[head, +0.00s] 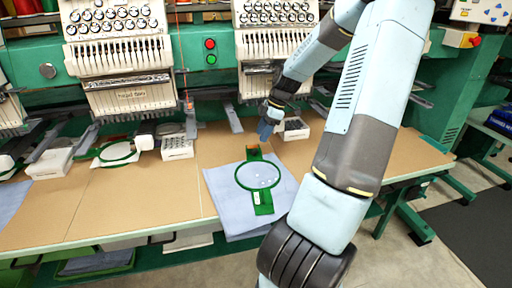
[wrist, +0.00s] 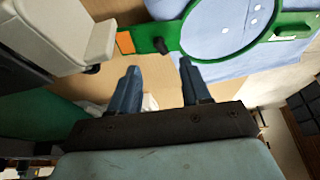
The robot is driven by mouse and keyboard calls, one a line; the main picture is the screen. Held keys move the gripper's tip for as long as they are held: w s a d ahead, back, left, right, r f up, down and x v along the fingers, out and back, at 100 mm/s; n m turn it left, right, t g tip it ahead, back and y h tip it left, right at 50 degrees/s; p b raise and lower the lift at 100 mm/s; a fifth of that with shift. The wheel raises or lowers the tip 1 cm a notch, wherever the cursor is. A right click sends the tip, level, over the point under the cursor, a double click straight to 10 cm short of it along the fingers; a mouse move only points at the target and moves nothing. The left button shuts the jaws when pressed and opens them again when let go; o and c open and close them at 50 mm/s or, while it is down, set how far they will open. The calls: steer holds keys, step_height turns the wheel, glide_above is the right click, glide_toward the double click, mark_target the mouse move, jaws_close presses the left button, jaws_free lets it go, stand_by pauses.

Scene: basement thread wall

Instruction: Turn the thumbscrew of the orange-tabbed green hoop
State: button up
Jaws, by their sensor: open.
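The green hoop (head: 237,179) lies on folded blue-grey cloth (head: 221,188) at the table's front. Its orange tab (wrist: 125,42) is on the end of its green arm (wrist: 145,38), close to my gripper. The thumbscrew (wrist: 160,45), a dark knob, sticks out from that arm beside the ring in the wrist view. My gripper (wrist: 160,72) is open and empty. In the wrist view its fingertips are apart, just below the thumbscrew, and not around it. In the head view my gripper (head: 265,131) is above the tab end of the hoop, and the thumbscrew cannot be made out.
Embroidery machine heads (head: 118,72) stand along the back. Another green hoop (head: 133,151) is at the left under a machine. White boxes (head: 177,148) stand on the table, one (head: 295,130) just right of my gripper. The tabletop (head: 140,195) left of the cloth is clear.

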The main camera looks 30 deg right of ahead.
mark_target(256, 149)
steer(key=shift+x, duration=3.45)
steer(key=shift+c, duration=0.3)
jaws_close()
